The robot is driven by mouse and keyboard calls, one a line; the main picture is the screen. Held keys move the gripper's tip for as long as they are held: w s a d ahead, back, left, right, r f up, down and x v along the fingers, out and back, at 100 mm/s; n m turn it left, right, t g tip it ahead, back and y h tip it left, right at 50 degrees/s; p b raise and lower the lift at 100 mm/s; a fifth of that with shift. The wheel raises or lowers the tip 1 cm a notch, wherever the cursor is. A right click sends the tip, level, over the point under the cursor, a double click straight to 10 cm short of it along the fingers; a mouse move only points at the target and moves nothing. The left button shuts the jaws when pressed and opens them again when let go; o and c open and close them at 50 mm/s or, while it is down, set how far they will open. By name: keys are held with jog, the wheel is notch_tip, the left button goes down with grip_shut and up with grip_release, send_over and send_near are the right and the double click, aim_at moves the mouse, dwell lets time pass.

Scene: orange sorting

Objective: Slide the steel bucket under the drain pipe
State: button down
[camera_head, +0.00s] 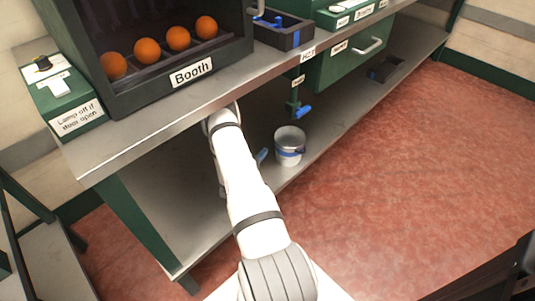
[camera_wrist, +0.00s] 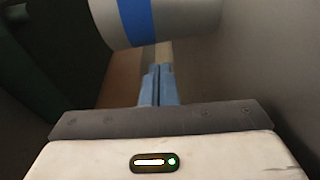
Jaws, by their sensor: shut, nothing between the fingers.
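The steel bucket (camera_head: 289,160), grey with a blue band, stands upright on the lower shelf below the worktop. A short green drain pipe (camera_head: 294,94) with a blue handle hangs from the worktop above and behind the bucket in the picture. I cannot tell whether the bucket is directly under it. In the wrist view the blue fingers (camera_wrist: 158,85) are together and empty, pointing toward the bucket (camera_wrist: 183,20). Whether they touch it is unclear.
The worktop (camera_head: 135,137) overhangs my arm. It carries a dark booth (camera_head: 170,87) with several oranges, a green lamp box (camera_head: 65,100) and a dark blue-edged bin (camera_head: 283,38). A dark tray (camera_head: 386,68) sits farther right on the lower shelf (camera_head: 335,115). The shelf between them is clear.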

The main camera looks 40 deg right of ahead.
jog(key=p+v, duration=0.1)
jog(key=v, duration=0.5)
jog(key=w+p+v, duration=0.1)
jog(key=v, duration=0.3)
jog(key=shift+a+p, duration=0.15)
jog(key=shift+p, duration=0.2)
jog(key=shift+s+a, duration=0.2)
jog(key=shift+a, duration=0.2)
